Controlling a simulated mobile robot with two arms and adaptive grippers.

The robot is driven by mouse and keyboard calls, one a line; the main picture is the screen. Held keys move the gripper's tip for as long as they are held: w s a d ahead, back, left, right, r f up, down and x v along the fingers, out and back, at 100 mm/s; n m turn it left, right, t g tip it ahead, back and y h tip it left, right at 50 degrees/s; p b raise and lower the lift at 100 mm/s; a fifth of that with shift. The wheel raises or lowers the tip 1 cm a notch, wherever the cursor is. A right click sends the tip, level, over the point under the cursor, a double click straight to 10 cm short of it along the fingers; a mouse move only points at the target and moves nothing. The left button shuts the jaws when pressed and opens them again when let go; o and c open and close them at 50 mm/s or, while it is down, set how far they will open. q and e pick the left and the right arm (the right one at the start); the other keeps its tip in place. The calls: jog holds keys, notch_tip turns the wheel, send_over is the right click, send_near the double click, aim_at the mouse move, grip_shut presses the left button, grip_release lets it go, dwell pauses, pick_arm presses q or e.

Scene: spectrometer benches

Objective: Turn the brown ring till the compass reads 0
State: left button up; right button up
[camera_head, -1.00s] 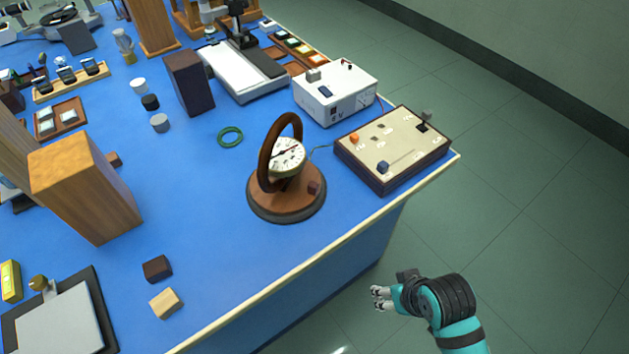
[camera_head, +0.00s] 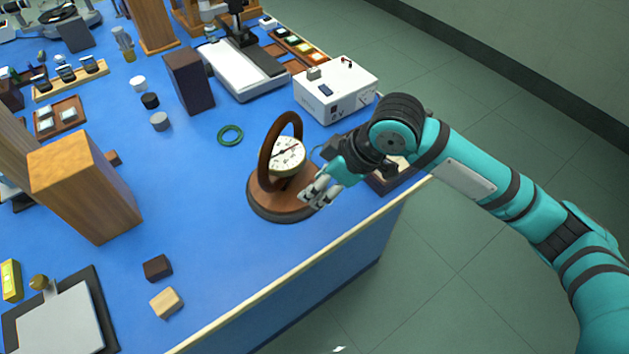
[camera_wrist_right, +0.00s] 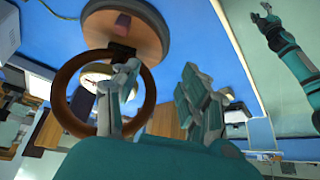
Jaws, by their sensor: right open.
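The brown ring (camera_head: 265,160) stands upright around the white compass dial (camera_head: 288,153) on a round wooden base (camera_head: 263,203) near the table's right edge. The dial has a dark needle; its reading is too small to tell. My right gripper (camera_head: 312,196) is open at the right front of the base. In the right wrist view the ring (camera_wrist_right: 62,92) and base (camera_wrist_right: 97,24) appear upside down. There my open right gripper (camera_wrist_right: 160,70) has one finger across the ring's opening; contact cannot be told. My left gripper (camera_wrist_right: 263,14) shows small in that view, its opening unclear.
A white instrument box (camera_head: 340,95), a green ring (camera_head: 230,135) and a dark block (camera_head: 188,82) stand farther back. The blue tabletop in front of the compass is clear.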

jog(key=w+d+r+h, duration=0.1)
jog(key=w+d+r, duration=0.4)
jog(key=r, duration=0.1)
jog(key=x, duration=0.8)
jog(key=p+x, duration=0.1)
jog(key=x, duration=0.8)
jog(key=shift+s+d+f, duration=0.15)
jog(key=shift+d+f, duration=0.05)
grip_shut()
